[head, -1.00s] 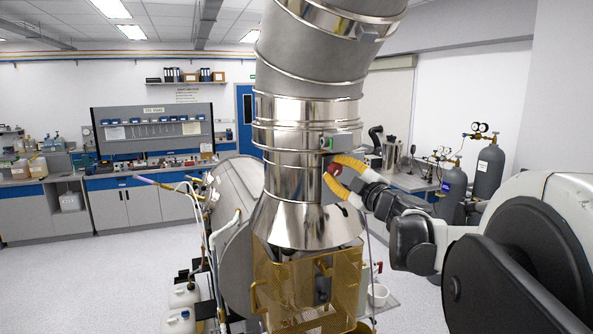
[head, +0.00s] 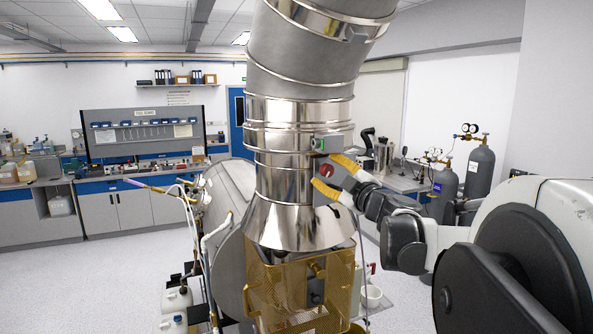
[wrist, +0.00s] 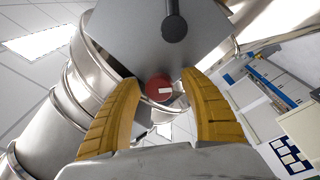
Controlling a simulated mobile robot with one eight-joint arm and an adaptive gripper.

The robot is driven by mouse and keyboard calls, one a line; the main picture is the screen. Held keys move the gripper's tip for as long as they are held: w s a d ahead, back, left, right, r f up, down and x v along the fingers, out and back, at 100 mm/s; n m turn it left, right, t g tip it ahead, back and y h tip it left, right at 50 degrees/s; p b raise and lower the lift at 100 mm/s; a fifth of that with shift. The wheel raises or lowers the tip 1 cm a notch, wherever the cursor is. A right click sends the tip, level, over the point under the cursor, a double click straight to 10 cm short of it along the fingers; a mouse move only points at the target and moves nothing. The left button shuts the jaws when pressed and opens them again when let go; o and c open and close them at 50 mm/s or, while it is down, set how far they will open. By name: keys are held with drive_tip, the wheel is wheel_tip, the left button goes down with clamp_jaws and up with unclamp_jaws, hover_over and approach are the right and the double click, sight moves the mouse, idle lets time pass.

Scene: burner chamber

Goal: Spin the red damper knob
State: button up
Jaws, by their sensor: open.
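The red damper knob (head: 326,171) sits on a grey plate at the right side of the shiny metal duct (head: 284,175). In the wrist view the red knob (wrist: 159,89) is round with a small white mark, and it lies between my two yellow fingers, near their tips. My gripper (head: 330,174) is open, one finger above the knob and one below it in the head view. In the wrist view my gripper (wrist: 162,80) shows a gap on both sides of the knob. I cannot tell how far in depth the fingertips are from it.
A grey plate with a dark round-ended lever (wrist: 174,22) is close beyond the fingers. A yellow perforated guard (head: 290,290) stands below the duct. Gas cylinders (head: 480,170) and a side bench are at the right. Open floor lies at the left.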

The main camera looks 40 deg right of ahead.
drive_tip(key=m, duration=0.5)
drive_tip(key=shift+a+r+m+g+h+p, duration=0.1)
drive_tip(key=shift+a+m+g+h+p, duration=0.05)
drive_tip(key=shift+m+g+h+p, duration=0.2)
drive_tip(key=shift+m+g, duration=0.25)
drive_tip(key=shift+m, duration=1)
drive_tip(key=m+p, duration=0.1)
drive_tip(key=m, duration=0.2)
drive_tip(key=m+g+p, duration=0.1)
drive_tip(key=m, duration=0.3)
drive_tip(key=shift+m, duration=0.4)
drive_tip(key=m+y, duration=0.1)
drive_tip(key=m, duration=0.3)
drive_tip(key=shift+m+g, duration=0.3)
clamp_jaws()
